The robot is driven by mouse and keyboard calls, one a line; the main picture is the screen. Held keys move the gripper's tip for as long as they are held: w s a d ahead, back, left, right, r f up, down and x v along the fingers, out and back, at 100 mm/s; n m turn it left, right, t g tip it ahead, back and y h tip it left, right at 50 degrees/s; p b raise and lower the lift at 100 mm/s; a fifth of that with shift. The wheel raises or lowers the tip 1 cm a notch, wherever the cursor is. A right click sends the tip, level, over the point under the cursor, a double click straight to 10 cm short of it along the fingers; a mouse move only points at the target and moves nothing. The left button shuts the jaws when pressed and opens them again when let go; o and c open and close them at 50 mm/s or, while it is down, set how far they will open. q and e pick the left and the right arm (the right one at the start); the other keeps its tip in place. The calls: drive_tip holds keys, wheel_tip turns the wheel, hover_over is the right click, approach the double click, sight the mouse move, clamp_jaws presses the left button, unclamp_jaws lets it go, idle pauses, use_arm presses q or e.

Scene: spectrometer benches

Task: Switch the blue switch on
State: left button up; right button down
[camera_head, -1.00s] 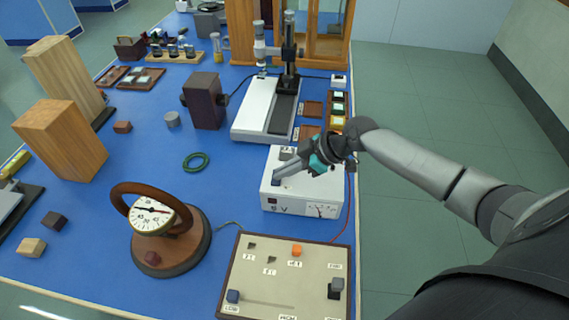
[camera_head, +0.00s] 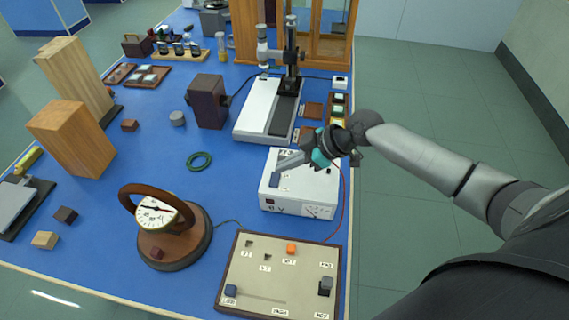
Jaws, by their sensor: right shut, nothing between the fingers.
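A white power box (camera_head: 310,190) marked "6 V" stands near the right edge of the blue bench. A small dark blue piece (camera_head: 275,182), which looks like the blue switch, shows on its top at the left. My right gripper (camera_head: 280,166) is shut and empty. Its fingers reach left over the box top, with their tips right at the blue piece. I cannot tell if they touch it, or which way the switch is set. My left gripper is not in view.
A beige panel (camera_head: 257,275) with an orange knob (camera_head: 291,249) and a small blue knob (camera_head: 231,290) lies in front of the box. A round dial meter (camera_head: 175,237) stands to the left. A microscope-like stand (camera_head: 265,110) is behind. A green ring (camera_head: 199,161) lies on clear bench.

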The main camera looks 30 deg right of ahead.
drive_tip(key=v, duration=0.8)
drive_tip(key=shift+s, duration=0.25)
drive_tip(key=shift+a, duration=0.15)
